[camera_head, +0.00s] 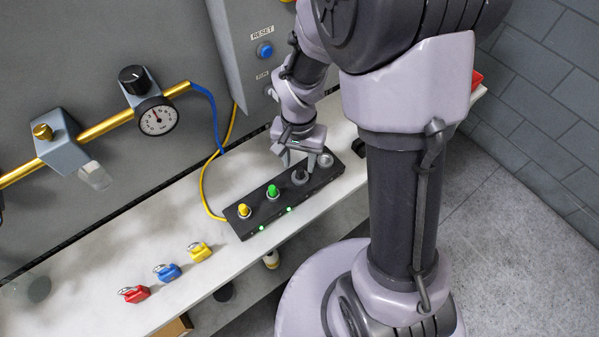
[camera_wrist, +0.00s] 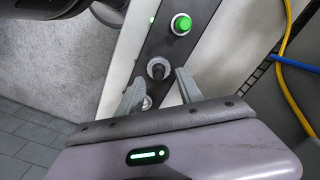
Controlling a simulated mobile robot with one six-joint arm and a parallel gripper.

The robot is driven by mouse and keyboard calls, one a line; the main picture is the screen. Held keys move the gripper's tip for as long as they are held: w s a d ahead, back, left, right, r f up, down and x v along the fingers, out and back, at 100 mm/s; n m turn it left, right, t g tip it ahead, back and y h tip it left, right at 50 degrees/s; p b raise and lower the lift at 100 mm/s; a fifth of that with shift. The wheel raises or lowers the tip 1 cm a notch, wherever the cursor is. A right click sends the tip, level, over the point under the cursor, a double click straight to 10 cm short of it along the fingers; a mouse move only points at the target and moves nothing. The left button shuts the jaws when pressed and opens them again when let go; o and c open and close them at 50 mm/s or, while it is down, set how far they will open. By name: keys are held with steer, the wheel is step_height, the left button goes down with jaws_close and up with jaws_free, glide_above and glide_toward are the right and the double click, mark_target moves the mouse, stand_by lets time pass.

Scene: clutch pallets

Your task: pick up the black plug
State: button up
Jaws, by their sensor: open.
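The black plug (camera_head: 300,177) stands in a dark strip (camera_head: 258,207) on the white bench, between a green plug (camera_head: 272,191) and a silver round fitting (camera_head: 325,160) at the strip's right end. My gripper (camera_head: 299,164) points down over the black plug, with its fingers apart and nothing held. In the wrist view the black plug (camera_wrist: 157,68) lies between and slightly beyond the open fingertips of my gripper (camera_wrist: 157,84). I cannot tell whether the fingers reach down beside it. The green plug (camera_wrist: 181,24) shows above it there.
A yellow plug (camera_head: 244,210) stands at the strip's left part. Red (camera_head: 134,294), blue (camera_head: 167,271) and yellow (camera_head: 200,251) clips lie on the bench at left. A yellow cable (camera_head: 204,190) and a blue cable (camera_head: 214,110) hang behind the strip. A panel wall stands behind.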

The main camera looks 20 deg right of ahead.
mark_target(300, 169)
step_height(300, 169, down, 4)
steer(key=shift+d+r+b, duration=0.15)
steer(key=shift+r+b, duration=0.1)
steer(key=shift+b, duration=0.1)
steer(key=shift+r, duration=0.1)
steer(key=shift+c, duration=0.2)
jaws_close()
steer(key=shift+r, duration=0.1)
